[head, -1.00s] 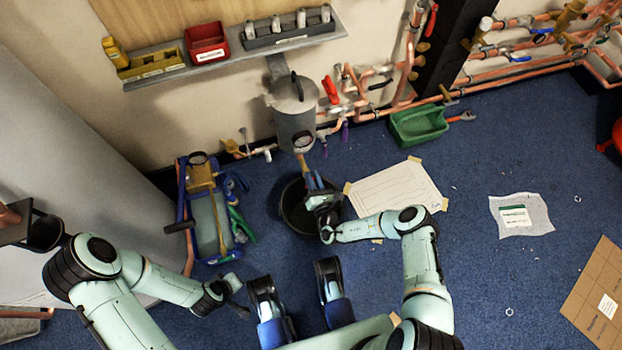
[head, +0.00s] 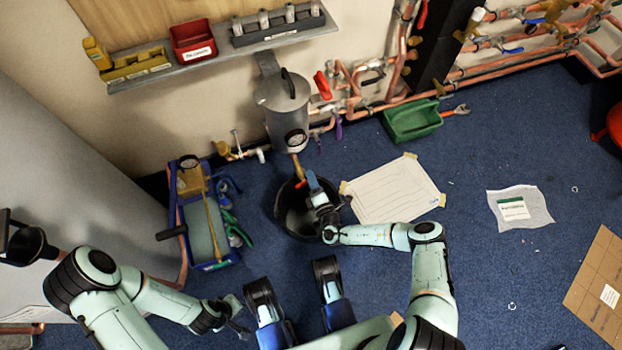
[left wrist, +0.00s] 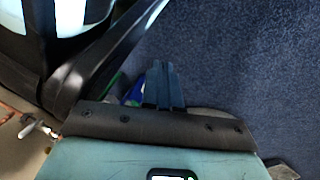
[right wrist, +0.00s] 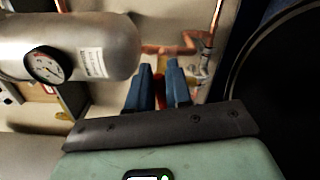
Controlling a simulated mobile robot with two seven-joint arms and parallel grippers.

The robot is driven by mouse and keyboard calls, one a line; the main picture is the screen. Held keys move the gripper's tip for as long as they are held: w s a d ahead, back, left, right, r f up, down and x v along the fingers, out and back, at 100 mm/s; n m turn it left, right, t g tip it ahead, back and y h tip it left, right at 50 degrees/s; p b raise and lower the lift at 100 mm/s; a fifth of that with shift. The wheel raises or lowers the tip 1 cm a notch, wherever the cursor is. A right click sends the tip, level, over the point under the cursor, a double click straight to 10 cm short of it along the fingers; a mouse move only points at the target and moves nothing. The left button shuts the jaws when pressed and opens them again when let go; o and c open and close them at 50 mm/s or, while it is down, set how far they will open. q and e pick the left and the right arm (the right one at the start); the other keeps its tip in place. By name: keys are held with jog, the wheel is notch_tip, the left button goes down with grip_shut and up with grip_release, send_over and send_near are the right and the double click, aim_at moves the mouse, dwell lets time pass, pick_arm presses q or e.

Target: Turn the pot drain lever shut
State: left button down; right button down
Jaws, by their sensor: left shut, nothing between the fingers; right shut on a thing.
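The grey metal pot (head: 284,112) with a round gauge hangs against the wall. It also shows at the left of the right wrist view (right wrist: 85,45). A brass drain (head: 296,164) runs down from its lower end, with a small red lever (head: 302,184) near its bottom. My right gripper (head: 311,181) is at the drain, above the black bucket (head: 282,212). In the right wrist view its blue fingers are shut on the red lever (right wrist: 160,101), which they mostly hide. My left gripper (head: 240,315) is low at the left, shut and empty; its fingers (left wrist: 160,72) touch over blue carpet.
A blue tool carrier (head: 204,222) stands left of the bucket. A white sheet (head: 392,190) and a green tray (head: 411,120) lie to the right. Copper pipes run along the wall below a shelf (head: 215,65). Carpet at the right is mostly free.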

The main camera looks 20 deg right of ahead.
pick_arm(q)
jog(key=shift+s+a+f+g+b, duration=0.1)
jog(key=shift+s+f+g+b, duration=0.2)
jog(key=shift+s, duration=0.25)
jog(key=shift+s+a+f+g+b, duration=0.1)
jog(key=shift+s+f+b, duration=0.05)
jog(key=shift+s+f, duration=0.3)
pick_arm(e)
jog(key=shift+f+m, duration=0.2)
jog(key=shift+m, duration=0.55)
jog(key=shift+f+m, duration=0.15)
jog(key=shift+m, duration=0.6)
pick_arm(q)
jog(key=shift+s, duration=0.15)
pick_arm(e)
jog(key=c, duration=1.1)
grip_release()
pick_arm(q)
jog(key=shift+r, duration=0.1)
pick_arm(e)
jog(key=shift+s, duration=0.1)
